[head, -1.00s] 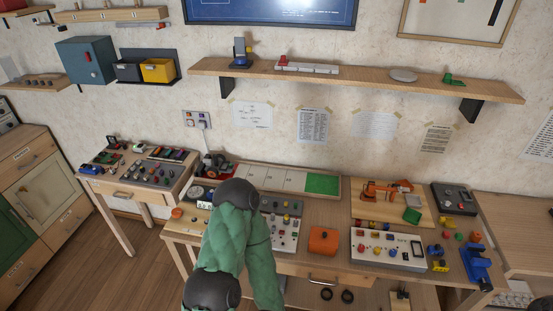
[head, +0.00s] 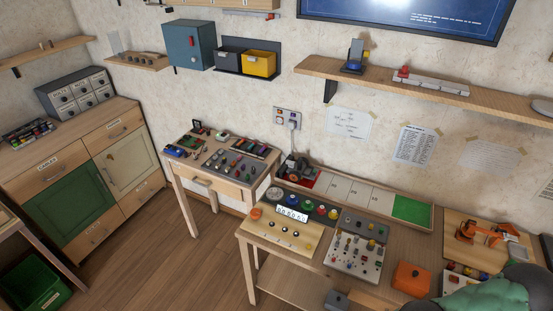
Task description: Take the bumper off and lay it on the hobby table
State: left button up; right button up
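I cannot make out a bumper for certain in the head view. A small dark machine with red parts (head: 296,168) stands at the back left corner of the long workbench (head: 394,254), but its details are too small to tell. A smaller wooden table (head: 203,185) with a drawer stands to its left and carries a board of knobs and small parts. I cannot tell which of the two is the hobby table. A green-sleeved part of my arm shows at the lower right. Neither of my grippers is in view.
A panel with coloured knobs (head: 305,204), a switch board (head: 356,256), an orange box (head: 411,279) and an orange arm model (head: 484,231) crowd the workbench. A wall shelf (head: 425,91) hangs above. A cabinet (head: 85,178) stands left, with open floor (head: 165,260) before it.

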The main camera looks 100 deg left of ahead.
aim_at(290, 162)
jog(key=k+j, duration=1.7)
jog(key=i+j+z, duration=0.05)
jog(key=j, duration=0.05)
